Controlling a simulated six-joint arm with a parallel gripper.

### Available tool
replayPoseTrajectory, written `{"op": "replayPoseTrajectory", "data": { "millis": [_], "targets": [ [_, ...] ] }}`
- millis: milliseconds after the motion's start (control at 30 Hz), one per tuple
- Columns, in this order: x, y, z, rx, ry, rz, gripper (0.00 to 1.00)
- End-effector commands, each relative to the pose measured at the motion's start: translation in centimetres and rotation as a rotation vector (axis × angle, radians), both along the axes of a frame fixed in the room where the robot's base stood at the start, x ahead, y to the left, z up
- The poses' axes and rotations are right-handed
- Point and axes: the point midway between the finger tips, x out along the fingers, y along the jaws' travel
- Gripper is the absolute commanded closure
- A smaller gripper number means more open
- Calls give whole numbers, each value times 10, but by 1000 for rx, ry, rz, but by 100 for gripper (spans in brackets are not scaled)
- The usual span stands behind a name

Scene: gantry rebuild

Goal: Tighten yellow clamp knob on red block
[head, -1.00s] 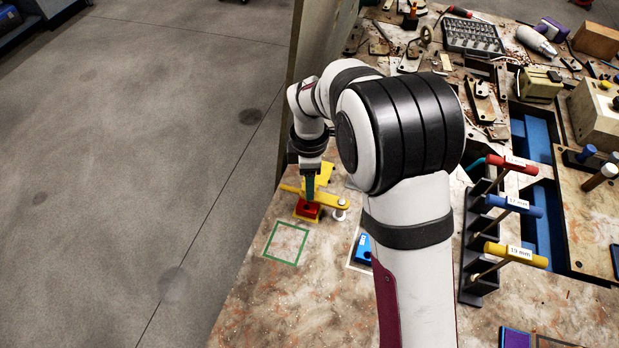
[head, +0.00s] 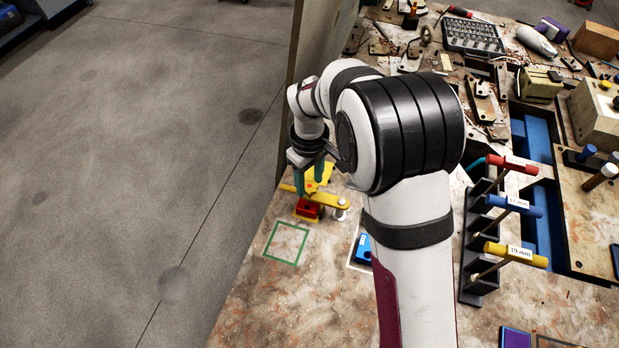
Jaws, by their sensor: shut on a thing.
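The red block (head: 306,209) sits on the bench behind the green square, under the yellow clamp (head: 331,202). The clamp's arm runs across the block's top. My gripper (head: 311,188) points down over the block, its two green fingers on either side of the yellow clamp knob (head: 313,186). It is shut on the knob. The knob is small in view and partly hidden by the fingers. A yellow part also shows just behind the fingers.
A green outlined square (head: 286,243) lies empty in front of the clamp. A blue block (head: 362,250) sits right of it, partly behind my arm. A black rack (head: 479,262) holds red, blue and yellow handled tools. An upright panel (head: 322,70) stands behind the gripper.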

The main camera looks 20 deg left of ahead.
Motion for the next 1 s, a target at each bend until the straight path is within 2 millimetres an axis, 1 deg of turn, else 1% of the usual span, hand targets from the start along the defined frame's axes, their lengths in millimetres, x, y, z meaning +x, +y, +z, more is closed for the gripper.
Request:
{"op": "replayPoseTrajectory", "data": {
  "millis": [1000],
  "targets": [
    [2,1,2,4,-4,-961,100]
  ]
}}
